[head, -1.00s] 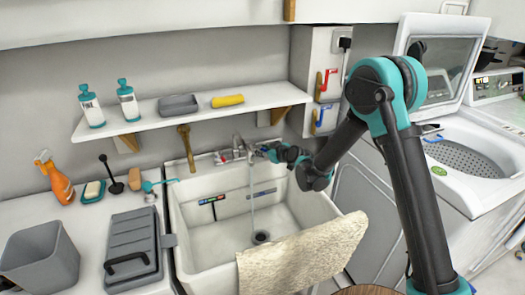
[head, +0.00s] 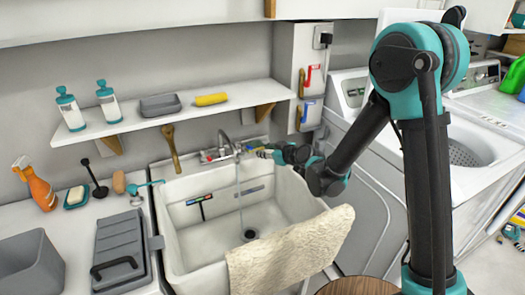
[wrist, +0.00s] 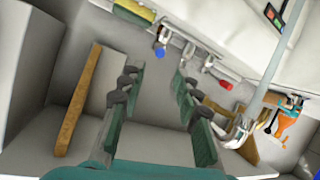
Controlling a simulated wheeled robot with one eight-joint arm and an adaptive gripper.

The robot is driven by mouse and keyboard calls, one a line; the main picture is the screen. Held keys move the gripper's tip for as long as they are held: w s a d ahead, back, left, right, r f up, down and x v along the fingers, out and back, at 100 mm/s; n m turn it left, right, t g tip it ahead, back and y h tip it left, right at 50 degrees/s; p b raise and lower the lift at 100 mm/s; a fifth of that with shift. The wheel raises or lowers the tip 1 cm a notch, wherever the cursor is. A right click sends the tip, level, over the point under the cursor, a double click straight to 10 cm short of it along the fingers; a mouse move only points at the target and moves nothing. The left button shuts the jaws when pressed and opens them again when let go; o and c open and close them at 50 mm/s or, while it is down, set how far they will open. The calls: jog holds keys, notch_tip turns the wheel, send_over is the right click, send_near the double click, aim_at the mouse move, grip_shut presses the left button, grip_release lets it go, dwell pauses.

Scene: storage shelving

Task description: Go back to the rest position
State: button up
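My gripper (head: 264,151) is beside the faucet (head: 228,145) at the back of the sink, with my arm stretched out from the right. In the wrist view my gripper (wrist: 157,85) has its two dark green fingers spread apart, with nothing between them. The faucet's blue knob (wrist: 160,53) and red knob (wrist: 226,85) lie beyond the fingertips in that view. A thin stream of water (head: 239,190) runs from the spout into the white sink (head: 179,240).
A beige towel (head: 290,250) hangs over the sink's front edge. A shelf (head: 190,112) with bottles, a grey tray and a yellow sponge (head: 211,99) is above. A washing machine (head: 365,150) stands at the right. A grey bin (head: 30,270) and orange spray bottle (head: 38,188) are left.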

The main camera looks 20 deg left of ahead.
jog(key=s+d+m+h, duration=0.2)
jog(key=d+m, duration=0.1)
jog(key=d, duration=1)
jog(key=s+d+m+h, duration=0.3)
jog(key=d, duration=1)
jog(key=s+d+m+h, duration=0.3)
jog(key=d, duration=1)
jog(key=shift+s+f+m, duration=0.15)
jog(key=shift+f+m, duration=0.2)
jog(key=shift+m, duration=0.05)
jog(key=s+d+f+m+h, duration=0.1)
jog(key=s+d, duration=0.2)
jog(key=d, duration=0.1)
jog(key=s+d+f+m+g+h, duration=0.1)
jog(key=s+d+m, duration=0.1)
jog(key=s+d, duration=0.2)
jog(key=s+d+f+m+g+h, duration=0.1)
jog(key=s+d, duration=0.2)
jog(key=d, duration=0.1)
jog(key=shift+s+f+m+h, duration=0.15)
jog(key=shift+s+m+h, duration=0.15)
jog(key=shift+s, duration=0.05)
jog(key=shift+s+d, duration=0.2)
jog(key=shift+s, duration=0.05)
jog(key=shift+f, duration=0.1)
